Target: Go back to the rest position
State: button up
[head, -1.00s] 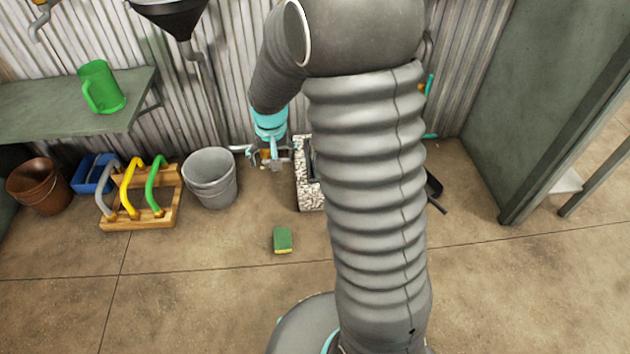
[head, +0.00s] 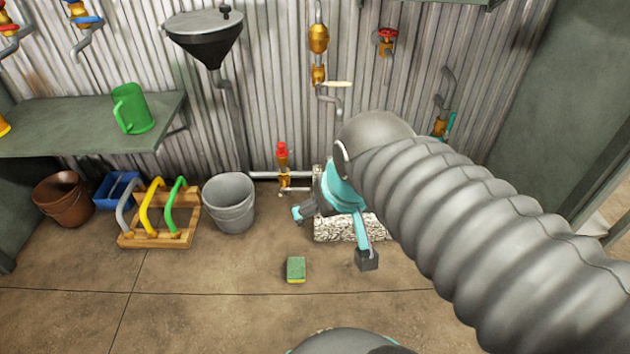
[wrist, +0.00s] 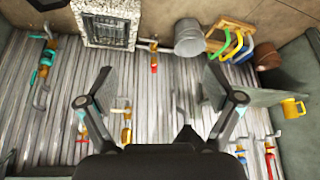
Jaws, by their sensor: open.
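My gripper (head: 335,238) is open and empty, its two fingers spread wide in front of the speckled stone block. It hangs above the floor, away from the wall, with my grey sleeved arm reaching in from the right. In the wrist view my gripper (wrist: 160,98) shows both fingers apart with nothing between them. The brass valve with a red top (head: 282,160) stands on a pipe left of my gripper, not touching it. It also shows in the wrist view (wrist: 154,60).
The speckled block (head: 345,229) is partly hidden behind my gripper. A grey bucket (head: 230,203), a wooden rack with coloured handles (head: 160,238) and a sponge (head: 296,269) are on the floor. A green jug (head: 132,108) stands on a shelf (head: 60,130). The front left floor is clear.

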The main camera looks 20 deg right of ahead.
jog(key=shift+s, duration=1)
dwell(0.7)
